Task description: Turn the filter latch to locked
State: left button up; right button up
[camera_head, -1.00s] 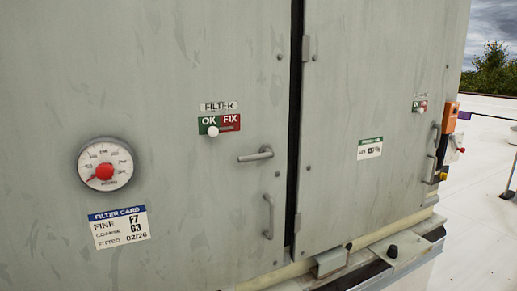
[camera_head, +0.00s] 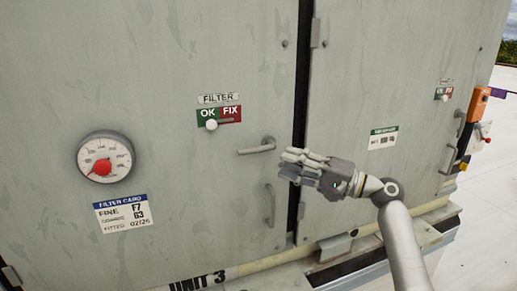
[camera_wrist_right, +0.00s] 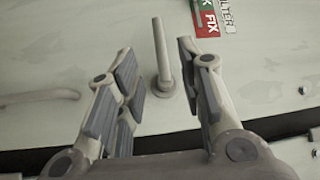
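The filter latch (camera_head: 257,147) is a grey lever on the left cabinet door, below the FILTER label (camera_head: 218,98). It lies nearly level, its free end pointing left from a pivot at the right. My right gripper (camera_head: 287,168) is just right of and below the latch, in front of the door gap. In the right wrist view my right gripper (camera_wrist_right: 158,80) is open, and the latch (camera_wrist_right: 161,55) shows between its spread fingers; they look apart from it. The slider knob (camera_head: 211,125) sits at the green OK side of the OK/FIX plate (camera_head: 231,114). My left gripper is out of view.
A door handle (camera_head: 270,205) is just below the latch and also shows in the wrist view (camera_wrist_right: 40,97). A round gauge (camera_head: 105,160) and a filter card (camera_head: 123,214) are at the left. A ledge (camera_head: 375,240) runs along the cabinet's base. The roof at the right is open.

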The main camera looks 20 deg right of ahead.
aim_at(255, 152)
jog(key=p+x, duration=0.3)
jog(key=x, duration=0.6)
jog(key=shift+w+a+p, duration=0.1)
jog(key=shift+w+p, duration=0.05)
jog(key=shift+p, duration=0.2)
jog(key=shift+c, duration=0.3)
grip_shut()
